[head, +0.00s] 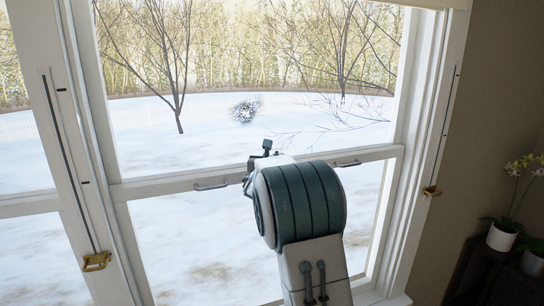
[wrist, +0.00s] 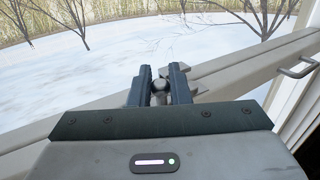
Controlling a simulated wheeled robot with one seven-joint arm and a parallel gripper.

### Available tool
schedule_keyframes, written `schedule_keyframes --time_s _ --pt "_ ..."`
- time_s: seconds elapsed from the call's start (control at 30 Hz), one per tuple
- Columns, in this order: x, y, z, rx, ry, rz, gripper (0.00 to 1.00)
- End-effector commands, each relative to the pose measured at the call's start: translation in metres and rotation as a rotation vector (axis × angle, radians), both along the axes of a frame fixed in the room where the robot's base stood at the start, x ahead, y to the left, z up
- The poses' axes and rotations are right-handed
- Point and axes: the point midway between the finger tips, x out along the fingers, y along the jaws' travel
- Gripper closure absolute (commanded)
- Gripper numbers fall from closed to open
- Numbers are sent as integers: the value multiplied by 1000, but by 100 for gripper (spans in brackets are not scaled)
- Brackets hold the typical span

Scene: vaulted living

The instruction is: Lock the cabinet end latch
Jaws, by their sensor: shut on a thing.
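The pictures show a window rather than a cabinet. A grey latch (wrist: 160,87) with a rounded knob sits on the window's middle rail (wrist: 245,72). In the wrist view the knob is between the two dark fingers of my gripper (wrist: 161,80), which is shut on it. A flat grey piece beside the right finger seems to belong to the latch. In the head view my gripper (head: 262,152) is at the middle rail (head: 160,184), and my own arm hides most of it and the latch. Whether the latch is locked cannot be told.
Sash handles (head: 211,186) (head: 348,163) are on the rail either side of my arm. Brass fittings (head: 97,261) (head: 431,191) are on the side frames. Potted white orchids (head: 503,235) stand on a dark stand at the right. Snow and trees lie beyond the glass.

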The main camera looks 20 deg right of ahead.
Motion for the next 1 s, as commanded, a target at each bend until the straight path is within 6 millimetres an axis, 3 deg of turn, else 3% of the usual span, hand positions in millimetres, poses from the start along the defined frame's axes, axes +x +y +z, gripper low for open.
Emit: schedule_keyframes --time_s 0.6,1.0 --pt "14 3 3 -1 -1 -293 100" --pt "14 3 1 0 0 -321 100"
